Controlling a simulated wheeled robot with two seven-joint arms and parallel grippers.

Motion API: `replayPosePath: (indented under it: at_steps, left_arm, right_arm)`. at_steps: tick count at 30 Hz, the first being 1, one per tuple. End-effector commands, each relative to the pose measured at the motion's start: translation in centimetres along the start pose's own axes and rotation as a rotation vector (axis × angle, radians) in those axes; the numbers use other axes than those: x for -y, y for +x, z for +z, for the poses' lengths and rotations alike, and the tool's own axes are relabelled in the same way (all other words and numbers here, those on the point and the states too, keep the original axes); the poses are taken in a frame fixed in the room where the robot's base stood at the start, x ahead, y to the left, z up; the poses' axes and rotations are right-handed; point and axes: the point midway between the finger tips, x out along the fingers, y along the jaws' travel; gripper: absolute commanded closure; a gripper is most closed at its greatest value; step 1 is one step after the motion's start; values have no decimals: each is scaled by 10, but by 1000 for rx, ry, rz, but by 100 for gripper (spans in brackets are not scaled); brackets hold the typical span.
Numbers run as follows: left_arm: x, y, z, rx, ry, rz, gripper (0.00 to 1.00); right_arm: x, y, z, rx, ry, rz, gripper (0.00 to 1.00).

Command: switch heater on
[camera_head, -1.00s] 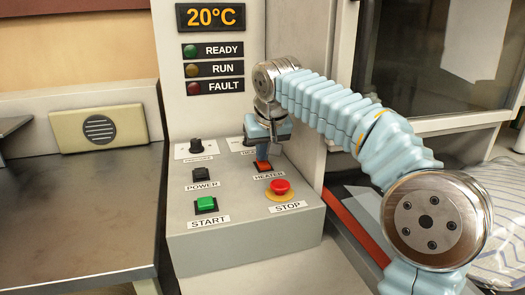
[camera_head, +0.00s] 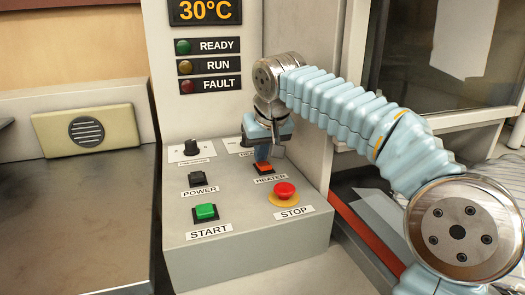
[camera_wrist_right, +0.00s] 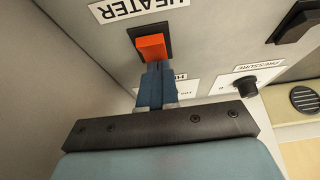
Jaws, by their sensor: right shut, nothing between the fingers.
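The heater switch (camera_head: 263,168) is an orange-red rocker on the sloped top of the grey control panel (camera_head: 250,250), above its HEATER label. My right gripper (camera_head: 262,156) is shut and empty, pointing down at the switch. In the right wrist view the blue fingertips (camera_wrist_right: 156,72) are together right at the lower edge of the orange switch (camera_wrist_right: 151,46); I cannot tell whether they touch it. The temperature display (camera_head: 205,11) reads 30°C. My left gripper is not in view.
Close to the heater switch are the red STOP button (camera_head: 284,191), the green START button (camera_head: 205,212), the black POWER switch (camera_head: 196,179) and a black knob (camera_head: 190,147). READY, RUN and FAULT lamps (camera_head: 184,67) are above. A metal table (camera_head: 80,220) is at left.

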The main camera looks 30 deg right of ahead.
Motion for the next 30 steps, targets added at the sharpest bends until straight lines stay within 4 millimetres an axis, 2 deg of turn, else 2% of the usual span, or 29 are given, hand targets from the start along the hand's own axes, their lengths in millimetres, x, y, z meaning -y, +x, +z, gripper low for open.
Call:
replayPosePath:
  at_steps: [1, 9, 14, 17, 20, 22, 27, 30]
  left_arm:
    - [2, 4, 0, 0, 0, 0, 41]
    - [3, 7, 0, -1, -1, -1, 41]
    - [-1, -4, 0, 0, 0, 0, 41]
    - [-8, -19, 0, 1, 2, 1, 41]
    - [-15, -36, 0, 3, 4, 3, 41]
    - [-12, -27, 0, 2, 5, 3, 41]
    - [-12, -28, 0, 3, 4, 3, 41]
    - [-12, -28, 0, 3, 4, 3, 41]
  right_arm:
    - [-1, 11, 8, 28, 0, 10, 100]
    - [-1, 6, 19, 34, 1, 10, 100]
    - [-2, -5, 12, 30, 2, 8, 100]
    - [-2, -20, 1, 20, 2, 7, 100]
    - [-6, -46, -13, -3, 4, 4, 100]
    - [-5, -56, -18, -11, 3, 2, 100]
    - [-4, -99, -35, -14, 1, 0, 100]
    - [-4, -116, -41, -15, 2, 0, 100]
